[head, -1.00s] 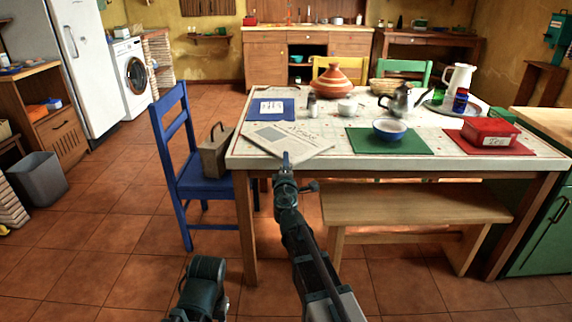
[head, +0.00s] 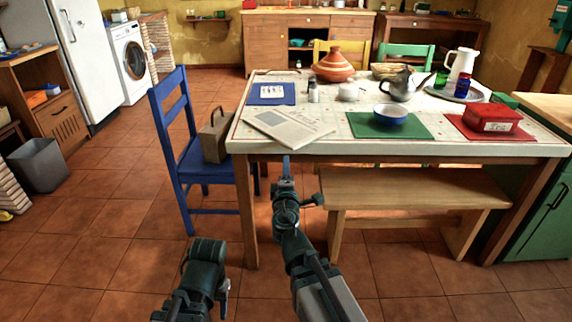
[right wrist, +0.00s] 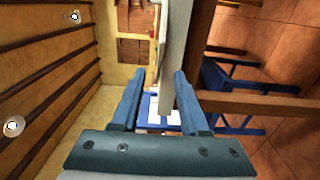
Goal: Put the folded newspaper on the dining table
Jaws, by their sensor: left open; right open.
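The folded newspaper (head: 290,128) lies flat on the dining table (head: 335,106), near its front left edge. My right gripper (head: 286,166) is just below and in front of the table's front edge, apart from the newspaper. In the right wrist view its two blue fingers (right wrist: 158,100) are open, with nothing held between them. The pale table edge (right wrist: 176,50) stands upright in that view, beyond the fingers; I cannot make out the newspaper there. My left gripper (head: 224,290) is low over the floor at the left, apart from everything, with its fingers mostly hidden.
A blue chair (head: 172,130) holding a brown box (head: 214,140) stands left of the table. A wooden bench (head: 410,188) is in front.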

